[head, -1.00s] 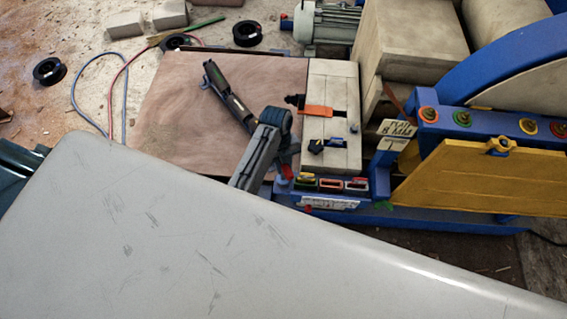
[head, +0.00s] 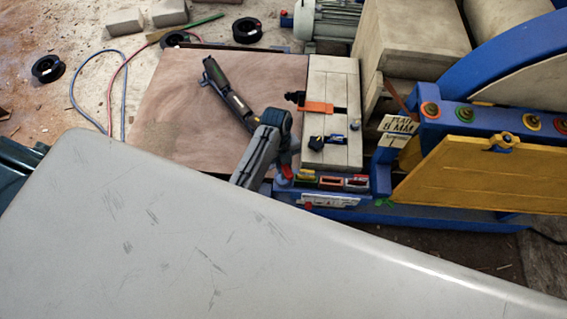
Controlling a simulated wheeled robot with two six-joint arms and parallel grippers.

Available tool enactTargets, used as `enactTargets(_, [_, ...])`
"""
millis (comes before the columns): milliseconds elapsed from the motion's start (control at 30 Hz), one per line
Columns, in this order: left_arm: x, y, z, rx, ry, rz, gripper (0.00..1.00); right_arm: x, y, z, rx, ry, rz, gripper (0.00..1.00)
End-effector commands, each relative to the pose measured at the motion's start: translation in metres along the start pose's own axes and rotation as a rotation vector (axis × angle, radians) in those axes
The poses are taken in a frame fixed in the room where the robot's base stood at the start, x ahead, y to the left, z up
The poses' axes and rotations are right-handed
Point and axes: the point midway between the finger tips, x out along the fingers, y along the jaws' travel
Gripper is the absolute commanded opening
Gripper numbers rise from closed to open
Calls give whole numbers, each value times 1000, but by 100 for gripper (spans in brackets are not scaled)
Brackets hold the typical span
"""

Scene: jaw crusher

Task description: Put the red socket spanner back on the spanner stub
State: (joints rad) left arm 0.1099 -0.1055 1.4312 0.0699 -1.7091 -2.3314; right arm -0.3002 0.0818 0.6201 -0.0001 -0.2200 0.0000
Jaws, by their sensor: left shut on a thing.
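My left gripper (head: 285,158) is at the near left corner of the blue crusher frame, below the dark wrist joint of my arm. It is shut on a small red thing, which I take to be the red socket spanner (head: 287,172). Only a little of the red shows, close against the corner of the blue frame. Whether it touches the frame I cannot tell. The spanner stub cannot be made out; the gripper and arm cover that corner. My right gripper is not in view.
Coloured slots, one of them orange (head: 331,181), line the frame right of the gripper. A brown board (head: 190,120) lies left. A yellow guard (head: 480,180) is at the right.

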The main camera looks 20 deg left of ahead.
Motion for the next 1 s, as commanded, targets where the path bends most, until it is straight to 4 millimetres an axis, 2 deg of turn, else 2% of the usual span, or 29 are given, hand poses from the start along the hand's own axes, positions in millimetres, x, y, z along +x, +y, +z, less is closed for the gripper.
enactTargets(67, [-1,0,0,0,-1,-1,0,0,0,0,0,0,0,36])
enactTargets(100, [-1,0,0,0,-1,-1,28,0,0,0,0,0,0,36])
enactTargets(200, [-1,0,0,0,-1,-1,47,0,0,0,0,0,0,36])
enactTargets(567, [-4,0,0,0,-1,-1,47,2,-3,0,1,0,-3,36])
enactTargets(667, [-15,-1,1,0,-3,-2,47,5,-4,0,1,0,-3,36])
enactTargets(1000, [-82,0,1,0,-5,-3,47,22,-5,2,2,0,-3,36])
